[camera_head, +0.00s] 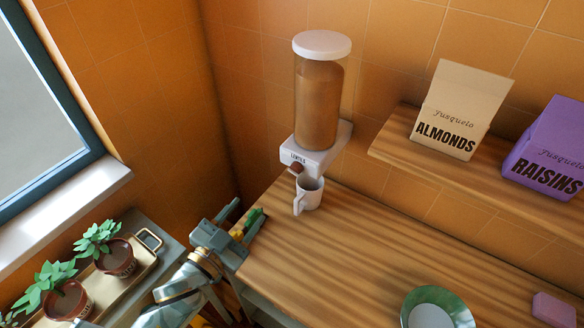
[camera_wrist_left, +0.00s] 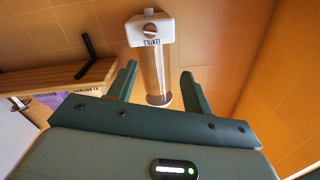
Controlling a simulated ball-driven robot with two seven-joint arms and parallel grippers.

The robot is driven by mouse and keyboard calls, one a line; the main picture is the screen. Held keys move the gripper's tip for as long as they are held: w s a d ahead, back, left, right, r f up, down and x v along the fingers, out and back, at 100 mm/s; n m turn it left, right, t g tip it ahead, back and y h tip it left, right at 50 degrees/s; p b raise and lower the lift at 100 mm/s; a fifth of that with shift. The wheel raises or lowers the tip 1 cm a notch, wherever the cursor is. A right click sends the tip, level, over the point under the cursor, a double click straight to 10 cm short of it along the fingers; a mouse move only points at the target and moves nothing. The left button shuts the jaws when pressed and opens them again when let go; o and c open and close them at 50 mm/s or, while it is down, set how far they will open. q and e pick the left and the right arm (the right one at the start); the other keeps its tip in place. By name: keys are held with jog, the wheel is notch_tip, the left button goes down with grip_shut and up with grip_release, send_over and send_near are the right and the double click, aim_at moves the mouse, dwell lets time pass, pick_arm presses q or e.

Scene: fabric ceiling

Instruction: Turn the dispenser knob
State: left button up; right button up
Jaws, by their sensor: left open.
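The dispenser (camera_head: 318,105) is a clear cylinder of brown contents with a white lid, mounted at the wall corner. Its white base carries a lentils label and a brown knob (camera_head: 297,167). My right gripper is not in view.
The wooden counter (camera_head: 350,250) is clear between the mug and a green-rimmed bowl (camera_head: 436,309). A pink block (camera_head: 553,309) lies at right. A shelf (camera_head: 395,145) holds an almonds bag (camera_head: 459,110) and a raisins box (camera_head: 550,150). Potted plants (camera_head: 116,256) stand on a tray at left.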

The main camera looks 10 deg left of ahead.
aim_at(292, 173)
pick_arm(q)
jog(key=shift+h, duration=0.5)
jog(key=x, duration=0.5)
jog(key=f+x, duration=0.1)
jog(key=x, duration=0.4)
jog(key=d+f+x, duration=0.1)
jog(key=x, duration=0.5)
jog(key=shift+s, duration=0.15)
jog(key=c, duration=1)
jog(key=shift+o, duration=0.2)
jog(key=m, duration=0.4)
jog(key=shift+m+b, duration=0.3)
jog(key=shift+b, duration=0.05)
